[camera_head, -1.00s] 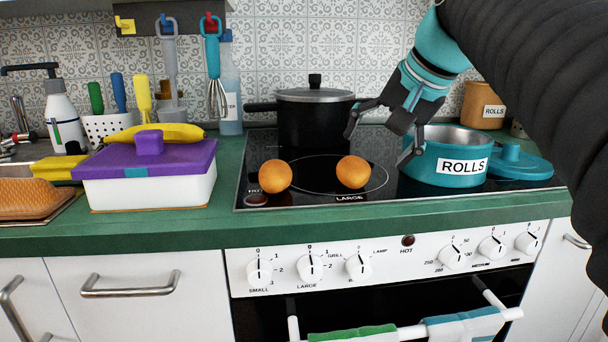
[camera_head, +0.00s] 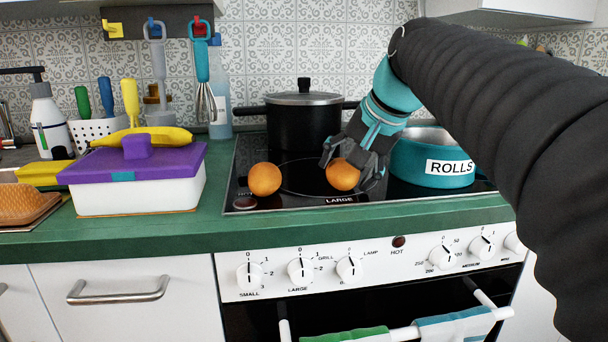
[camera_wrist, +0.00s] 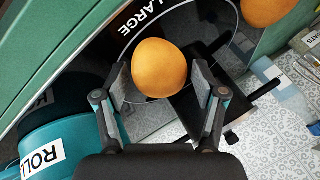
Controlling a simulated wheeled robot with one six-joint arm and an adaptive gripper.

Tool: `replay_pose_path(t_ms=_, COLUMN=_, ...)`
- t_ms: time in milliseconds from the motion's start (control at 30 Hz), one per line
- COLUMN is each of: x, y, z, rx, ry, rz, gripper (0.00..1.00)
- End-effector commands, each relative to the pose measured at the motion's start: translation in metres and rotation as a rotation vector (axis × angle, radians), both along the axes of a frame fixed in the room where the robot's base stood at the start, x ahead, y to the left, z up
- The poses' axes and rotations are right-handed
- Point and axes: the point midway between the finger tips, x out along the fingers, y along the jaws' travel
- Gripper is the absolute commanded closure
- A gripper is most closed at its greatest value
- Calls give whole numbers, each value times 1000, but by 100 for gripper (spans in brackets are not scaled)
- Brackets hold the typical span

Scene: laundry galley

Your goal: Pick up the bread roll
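Two round orange-brown bread rolls lie on the black hob. The right roll (camera_head: 342,175) is between the two fingers of my gripper (camera_head: 352,171). In the wrist view this bread roll (camera_wrist: 158,66) sits between the spread fingertips (camera_wrist: 162,84), with a gap showing on the right side; the left fingertip is close to it, and contact there is unclear. The other roll (camera_head: 265,179) lies to the left on the hob, clear of my gripper. It also shows at the top of the wrist view (camera_wrist: 266,8).
A teal pot labelled ROLLS (camera_head: 410,168) stands just right of my gripper, partly behind my arm. A black lidded pot (camera_head: 300,128) stands behind the rolls. A purple-lidded box (camera_head: 140,196) with a banana (camera_head: 165,137) on it is at left. The front hob edge is clear.

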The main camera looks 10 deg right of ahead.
Motion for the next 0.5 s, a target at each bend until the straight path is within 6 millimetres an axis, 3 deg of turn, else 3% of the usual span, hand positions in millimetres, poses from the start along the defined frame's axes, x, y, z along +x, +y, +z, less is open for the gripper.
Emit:
replay_pose_path(t_ms=33, x=0, y=0, z=0, rx=0, ry=0, rz=0, gripper=51)
replay_pose_path(t_ms=167, x=0, y=0, z=0, rx=0, ry=0, rz=0, gripper=81)
replay_pose_path(t_ms=500, x=0, y=0, z=2, rx=0, ry=0, rz=0, gripper=81)
